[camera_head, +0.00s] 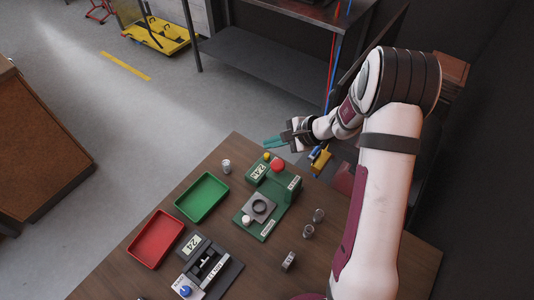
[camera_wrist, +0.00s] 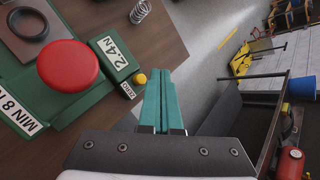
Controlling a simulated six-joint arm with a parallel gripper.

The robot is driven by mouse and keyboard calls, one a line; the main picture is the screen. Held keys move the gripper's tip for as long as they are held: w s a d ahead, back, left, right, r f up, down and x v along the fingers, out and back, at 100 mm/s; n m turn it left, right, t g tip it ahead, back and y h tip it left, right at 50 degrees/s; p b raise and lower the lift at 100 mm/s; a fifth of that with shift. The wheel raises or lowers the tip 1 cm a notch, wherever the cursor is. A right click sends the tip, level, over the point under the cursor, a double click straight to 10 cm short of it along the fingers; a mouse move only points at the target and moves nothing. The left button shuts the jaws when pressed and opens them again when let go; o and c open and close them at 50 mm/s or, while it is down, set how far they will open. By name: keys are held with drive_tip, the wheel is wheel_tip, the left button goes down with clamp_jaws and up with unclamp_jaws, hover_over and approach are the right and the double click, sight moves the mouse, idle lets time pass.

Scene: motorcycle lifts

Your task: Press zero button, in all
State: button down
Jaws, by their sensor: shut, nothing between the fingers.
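The green test device (camera_head: 268,205) stands on the wooden table, with a red round button (camera_head: 278,166) and a white "2.4N" display (camera_wrist: 113,52). A small yellow button (camera_head: 267,156) sits at its far end, beside a "ZERO" label (camera_wrist: 126,90). The yellow button also shows in the wrist view (camera_wrist: 140,78). My gripper (camera_head: 268,142) is shut and empty, its teal fingers (camera_wrist: 160,75) together. In the wrist view the fingertips appear just right of the yellow button; the height between them is hard to tell, and no contact is visible.
A green tray (camera_head: 181,207) and a red tray (camera_head: 133,247) lie left of the device. A grey device (camera_head: 207,268) with a blue knob stands in front. A spring (camera_head: 226,166) stands beyond the green tray, and small metal parts (camera_head: 308,231) lie right. A shelf (camera_head: 245,65) stands behind.

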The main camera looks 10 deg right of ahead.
drive_tip(key=shift+f, duration=0.85)
idle(1.4)
drive_tip(key=shift+f, duration=0.4)
drive_tip(key=shift+f, duration=0.5)
idle(0.5)
drive_tip(key=shift+r, duration=0.95)
wheel_tip(320, 180, up, 5)
idle(0.4)
